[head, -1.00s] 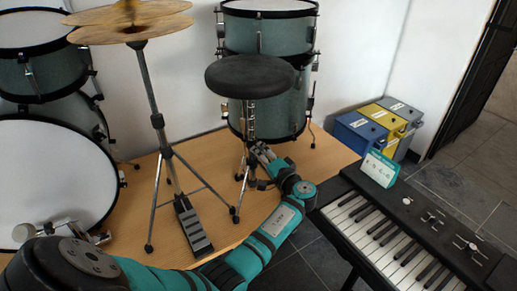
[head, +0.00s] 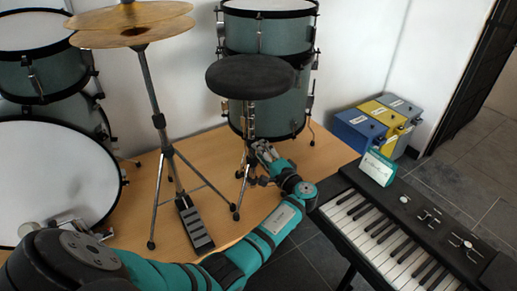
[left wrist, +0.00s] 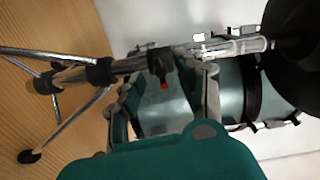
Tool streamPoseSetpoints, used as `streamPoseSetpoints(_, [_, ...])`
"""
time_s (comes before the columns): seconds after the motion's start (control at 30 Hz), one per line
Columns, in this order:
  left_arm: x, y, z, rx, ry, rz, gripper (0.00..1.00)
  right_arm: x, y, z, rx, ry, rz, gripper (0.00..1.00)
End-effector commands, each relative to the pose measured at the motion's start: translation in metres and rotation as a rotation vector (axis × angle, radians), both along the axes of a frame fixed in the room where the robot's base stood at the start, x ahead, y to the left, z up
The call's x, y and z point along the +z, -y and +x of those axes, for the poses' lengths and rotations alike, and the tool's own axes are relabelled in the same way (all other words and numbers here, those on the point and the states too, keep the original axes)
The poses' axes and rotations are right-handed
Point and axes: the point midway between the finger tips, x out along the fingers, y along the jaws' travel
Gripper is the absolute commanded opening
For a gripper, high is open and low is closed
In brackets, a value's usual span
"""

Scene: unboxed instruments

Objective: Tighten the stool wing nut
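The stool has a round black seat (head: 252,77) on a chrome post with tripod legs. In the left wrist view, the stool post (left wrist: 232,48) runs to the dark seat (left wrist: 298,45) at upper right. A small black knob with a red tip, seemingly the wing nut (left wrist: 159,61), sticks out from the black collar on the post. My left gripper (head: 257,148) is at the stool post below the seat. In the left wrist view, its fingers (left wrist: 165,72) are spread on either side of the knob, with a gap visible. Contact cannot be told. My right gripper is not in view.
A cymbal stand (head: 158,120) with a pedal (head: 194,224) stands left of the stool. Drums (head: 270,105) stand close behind the stool and a bass drum (head: 55,180) at left. A keyboard (head: 400,225) is at right, with coloured boxes (head: 375,125) behind it.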

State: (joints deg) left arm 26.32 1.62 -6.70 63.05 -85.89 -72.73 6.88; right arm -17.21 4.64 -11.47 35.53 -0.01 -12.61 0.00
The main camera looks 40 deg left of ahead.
Motion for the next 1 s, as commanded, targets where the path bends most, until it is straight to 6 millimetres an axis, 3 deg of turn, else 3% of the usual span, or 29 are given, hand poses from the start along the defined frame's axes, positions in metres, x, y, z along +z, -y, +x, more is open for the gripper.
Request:
streamPoseSetpoints(0.5, [0.000,0.047,-0.019,0.000,0.000,-0.001,0.37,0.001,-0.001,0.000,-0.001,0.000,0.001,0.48])
streamPoseSetpoints(1.0, [0.000,0.049,-0.021,0.000,0.000,0.000,0.37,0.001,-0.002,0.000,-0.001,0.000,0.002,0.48])
